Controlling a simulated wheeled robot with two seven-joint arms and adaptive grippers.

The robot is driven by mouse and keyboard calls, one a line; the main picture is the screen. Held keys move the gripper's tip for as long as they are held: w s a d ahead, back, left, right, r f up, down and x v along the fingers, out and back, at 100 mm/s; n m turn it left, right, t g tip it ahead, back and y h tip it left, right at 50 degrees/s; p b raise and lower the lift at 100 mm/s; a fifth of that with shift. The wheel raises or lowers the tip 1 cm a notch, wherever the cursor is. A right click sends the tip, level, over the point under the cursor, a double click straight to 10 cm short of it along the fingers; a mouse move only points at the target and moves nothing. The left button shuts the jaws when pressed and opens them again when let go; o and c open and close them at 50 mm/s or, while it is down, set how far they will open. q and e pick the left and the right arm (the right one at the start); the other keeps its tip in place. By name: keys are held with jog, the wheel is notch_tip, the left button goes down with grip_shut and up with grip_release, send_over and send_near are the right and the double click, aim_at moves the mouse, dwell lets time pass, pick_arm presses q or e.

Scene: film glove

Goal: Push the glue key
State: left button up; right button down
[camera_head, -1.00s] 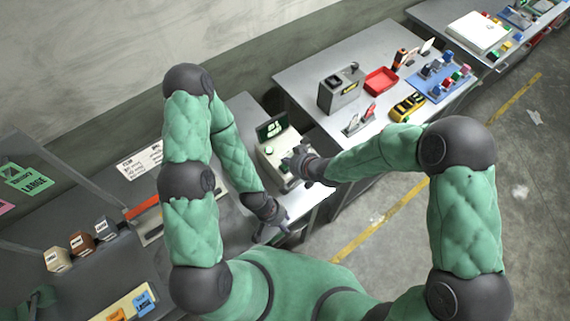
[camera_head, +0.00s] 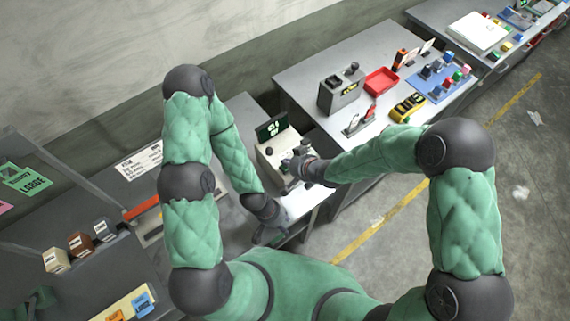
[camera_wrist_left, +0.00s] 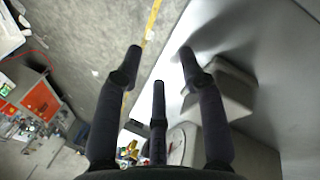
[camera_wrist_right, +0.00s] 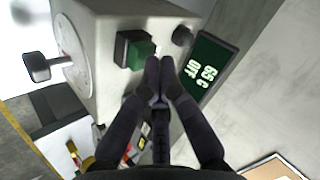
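The cream machine (camera_head: 270,158) stands on the bench, with a dark green display (camera_head: 271,127) on top. In the right wrist view, a square green key (camera_wrist_right: 140,53) in a dark surround sits on the machine's face, beside a black knob (camera_wrist_right: 182,36) and the display (camera_wrist_right: 205,70) with pale marks. My right gripper (camera_wrist_right: 160,66) has its fingertips together, empty, close beside the green key; I cannot tell whether they touch it. It also shows in the head view (camera_head: 287,164). My left gripper (camera_head: 268,234) is open and empty, lower, over the bench; its fingers are spread in the left wrist view (camera_wrist_left: 160,70).
A dial with a black lever (camera_wrist_right: 38,67) sticks out from the machine's side. A grey box (camera_head: 341,90), a red tray (camera_head: 381,81) and a blue board (camera_head: 437,80) stand on the table to the right. Small labelled blocks (camera_head: 81,243) sit at left.

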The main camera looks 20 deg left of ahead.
pick_arm(q)
jog(key=shift+r+p, duration=0.3)
jog(key=shift+r, duration=0.1)
pick_arm(e)
jog(key=shift+r, duration=0.55)
pick_arm(q)
jog(key=shift+r+p, duration=2.4)
pick_arm(e)
jog(key=shift+r, duration=3.05)
pick_arm(q)
jog(key=shift+f, duration=0.1)
pick_arm(e)
jog(key=shift+f, duration=0.1)
